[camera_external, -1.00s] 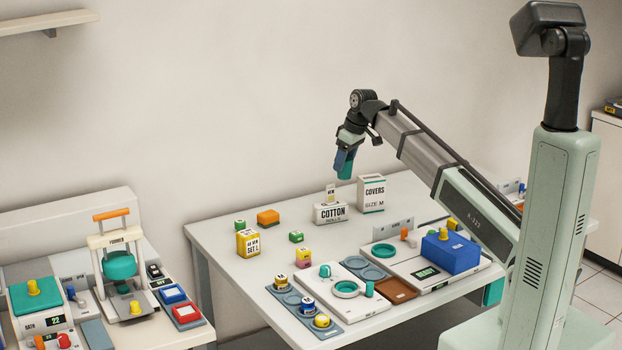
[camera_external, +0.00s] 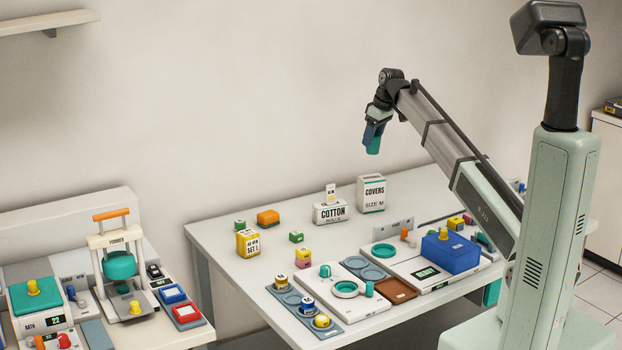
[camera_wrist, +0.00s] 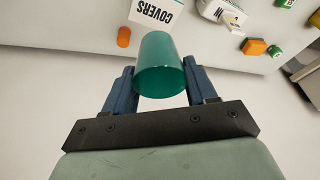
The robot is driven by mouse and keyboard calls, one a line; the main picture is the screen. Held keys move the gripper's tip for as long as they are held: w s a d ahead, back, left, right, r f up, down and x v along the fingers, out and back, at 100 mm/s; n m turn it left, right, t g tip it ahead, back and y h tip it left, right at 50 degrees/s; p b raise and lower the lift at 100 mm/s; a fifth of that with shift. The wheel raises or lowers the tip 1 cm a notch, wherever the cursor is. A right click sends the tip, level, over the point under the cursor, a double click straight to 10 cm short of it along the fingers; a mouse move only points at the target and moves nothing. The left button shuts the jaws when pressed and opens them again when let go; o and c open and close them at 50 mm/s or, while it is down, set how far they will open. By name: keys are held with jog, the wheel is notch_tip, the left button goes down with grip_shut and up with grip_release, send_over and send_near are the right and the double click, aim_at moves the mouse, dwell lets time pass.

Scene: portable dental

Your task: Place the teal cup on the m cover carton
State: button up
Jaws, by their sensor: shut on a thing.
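The teal cup (camera_external: 374,145) is held in my gripper (camera_external: 374,134), high above the table near the covers carton. In the wrist view the cup (camera_wrist: 160,66) sits between the two blue fingers of my gripper (camera_wrist: 160,82), which touch its sides. The white carton marked COVERS, SIZE M (camera_external: 371,194) stands upright at the back of the table. It also shows in the wrist view (camera_wrist: 155,12), partly hidden behind the cup. In the external view the cup hangs above the carton's top, with a clear gap between them.
The white COTTON carton (camera_external: 330,213) stands just left of the covers carton. A blue box (camera_external: 450,254), trays and small cups fill the front right. An orange block (camera_external: 268,217) lies at the back left. The left part of the table has free room.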

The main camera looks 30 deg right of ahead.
jog(key=shift+f, duration=4.05)
jog(key=shift+f, duration=0.15)
jog(key=o, duration=1)
jog(key=v, duration=1.2)
